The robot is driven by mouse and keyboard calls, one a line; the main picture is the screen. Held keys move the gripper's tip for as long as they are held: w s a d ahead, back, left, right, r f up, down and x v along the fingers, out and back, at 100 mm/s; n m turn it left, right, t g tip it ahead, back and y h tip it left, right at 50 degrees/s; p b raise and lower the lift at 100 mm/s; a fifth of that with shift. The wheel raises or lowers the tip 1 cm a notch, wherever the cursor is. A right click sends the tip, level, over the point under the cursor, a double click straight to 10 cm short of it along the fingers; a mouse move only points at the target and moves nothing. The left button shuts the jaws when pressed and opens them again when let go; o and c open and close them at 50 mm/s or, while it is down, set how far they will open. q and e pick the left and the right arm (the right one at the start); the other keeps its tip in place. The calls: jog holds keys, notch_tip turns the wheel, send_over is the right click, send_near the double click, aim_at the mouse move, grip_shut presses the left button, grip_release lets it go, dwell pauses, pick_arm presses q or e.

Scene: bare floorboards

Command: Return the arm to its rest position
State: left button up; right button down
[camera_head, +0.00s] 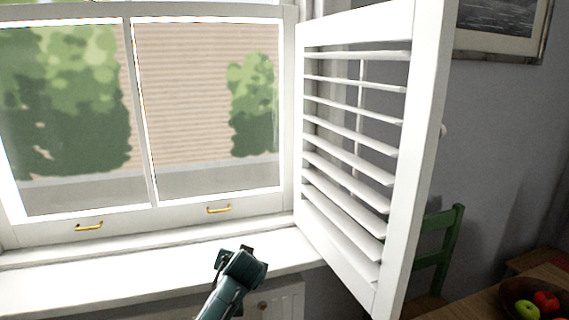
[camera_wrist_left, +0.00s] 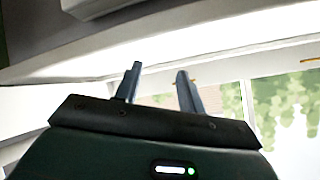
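My left gripper (camera_head: 233,254) is dark green and sits at the bottom middle of the head view, in front of the white window sill. In the left wrist view its two grey fingers (camera_wrist_left: 158,82) stand apart with nothing between them. The left arm comes in from the bottom edge, and most of it is out of view. My right gripper shows in neither view.
A white louvred shutter (camera_head: 400,230) stands swung open to the right of the gripper. The window sill (camera_head: 100,270) is bare. A green chair (camera_head: 445,235) and a wooden table with a fruit bowl (camera_head: 512,290) are at the lower right.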

pick_arm(q)
jog(key=s+f+h, duration=0.3)
jog(key=s+f, duration=0.8)
jog(key=s+a+f+h+p, duration=0.1)
jog(key=s, duration=1.2)
jog(key=s+a+f+h+p, duration=0.1)
jog(key=s+a+f, duration=0.1)
jog(key=s, duration=1.1)
jog(key=shift+a+f+m+h, duration=0.15)
jog(key=shift+m+h, duration=0.15)
jog(key=shift+h, duration=0.1)
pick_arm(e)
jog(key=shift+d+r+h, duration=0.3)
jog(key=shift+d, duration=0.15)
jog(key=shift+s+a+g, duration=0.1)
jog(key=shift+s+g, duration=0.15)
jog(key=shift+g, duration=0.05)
